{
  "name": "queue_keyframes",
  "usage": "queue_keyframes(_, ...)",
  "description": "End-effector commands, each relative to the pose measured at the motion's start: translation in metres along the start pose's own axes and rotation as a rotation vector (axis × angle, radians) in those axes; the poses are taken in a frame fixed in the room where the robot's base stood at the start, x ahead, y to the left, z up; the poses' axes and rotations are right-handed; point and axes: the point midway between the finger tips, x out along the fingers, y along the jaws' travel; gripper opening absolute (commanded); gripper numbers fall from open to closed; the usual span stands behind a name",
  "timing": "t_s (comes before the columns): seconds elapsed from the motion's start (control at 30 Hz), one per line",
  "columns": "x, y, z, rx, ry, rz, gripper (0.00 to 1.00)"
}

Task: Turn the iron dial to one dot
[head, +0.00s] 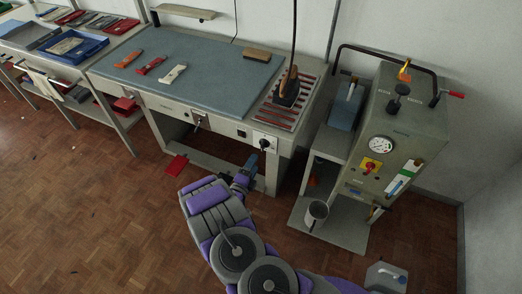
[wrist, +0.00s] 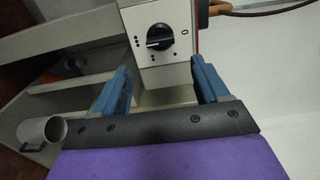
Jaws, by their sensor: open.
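The iron dial (wrist: 159,38) is a round black knob with a raised grip bar on a pale panel (wrist: 178,77) in the wrist view. The bar lies roughly across the picture, with a light mark near its left end. A 0 is printed to its right and small dots lie around it; which mark it points at is hard to tell. The dial also shows in the head view (head: 264,143) on the table's front. My gripper (wrist: 162,75) is open, its blue fingers apart below the dial and not touching it. In the head view my gripper (head: 247,165) is just below the dial.
The iron (head: 287,87) stands on a striped rest above the dial. A grey machine cabinet (head: 400,135) stands to the right, with a mug (head: 316,213) on its low shelf. Orange, red and white-handled tools (head: 151,65) lie on the blue-grey tabletop (head: 205,75).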

Motion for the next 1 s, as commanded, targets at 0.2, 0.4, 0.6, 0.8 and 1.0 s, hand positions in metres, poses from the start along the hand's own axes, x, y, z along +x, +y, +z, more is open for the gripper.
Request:
queue_keyframes(0.2, 0.043, 0.0, 0.004, -0.001, 0.003, -0.007, 0.74)
queue_keyframes(0.4, 0.073, 0.001, 0.004, -0.004, 0.0, -0.004, 0.74)
queue_keyframes(0.6, 0.088, -0.001, 0.002, 0.0, -0.001, -0.003, 0.74)
queue_keyframes(0.8, 0.09, -0.001, 0.003, -0.002, -0.002, -0.003, 0.74)
queue_keyframes(1.0, 0.089, 0.0, 0.005, -0.005, -0.002, -0.005, 0.65)
